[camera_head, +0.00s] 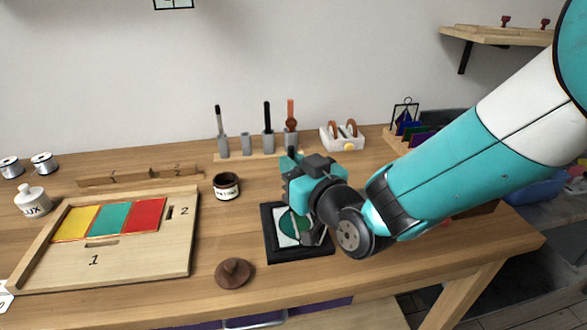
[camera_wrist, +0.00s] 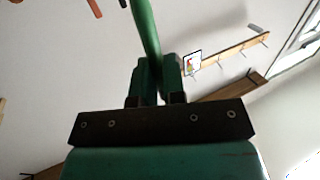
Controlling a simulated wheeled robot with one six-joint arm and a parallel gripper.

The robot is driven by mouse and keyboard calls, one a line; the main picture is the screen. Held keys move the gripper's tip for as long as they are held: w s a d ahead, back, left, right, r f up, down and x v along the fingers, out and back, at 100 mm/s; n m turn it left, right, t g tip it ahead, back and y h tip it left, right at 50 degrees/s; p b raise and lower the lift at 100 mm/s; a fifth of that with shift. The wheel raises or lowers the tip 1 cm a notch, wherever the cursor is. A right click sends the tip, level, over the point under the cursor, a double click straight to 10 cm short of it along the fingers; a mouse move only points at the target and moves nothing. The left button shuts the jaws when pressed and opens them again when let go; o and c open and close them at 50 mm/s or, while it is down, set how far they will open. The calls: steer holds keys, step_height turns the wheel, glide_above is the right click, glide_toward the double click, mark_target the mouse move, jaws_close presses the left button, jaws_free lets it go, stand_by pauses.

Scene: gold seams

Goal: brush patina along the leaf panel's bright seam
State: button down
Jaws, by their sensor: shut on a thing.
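In the head view the leaf panel (camera_head: 284,226), a pale pane with a green shape, lies in a black frame on the bench; my gripper and wrist hide its right side and its seam cannot be made out. My gripper (camera_head: 296,170) is above the panel's far edge. In the wrist view my gripper (camera_wrist: 158,85) is shut on a slim green handle, apparently the brush (camera_wrist: 146,28); its bristles are not clear, so contact with the panel cannot be told. The dark patina jar (camera_head: 227,186) stands open left of the panel.
A brown lid (camera_head: 233,273) lies near the front. A wooden tray (camera_head: 140,258) with yellow, green and red panes is at left.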

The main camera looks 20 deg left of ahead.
mark_target(293, 148)
stand_by(0.3)
steer(key=shift+r+p, duration=1.85)
steer(key=shift+r, duration=1.2)
steer(key=shift+f, duration=0.15)
steer(key=shift+f+b, duration=0.85)
steer(key=shift+b, duration=0.15)
steer(key=shift+r, duration=0.15)
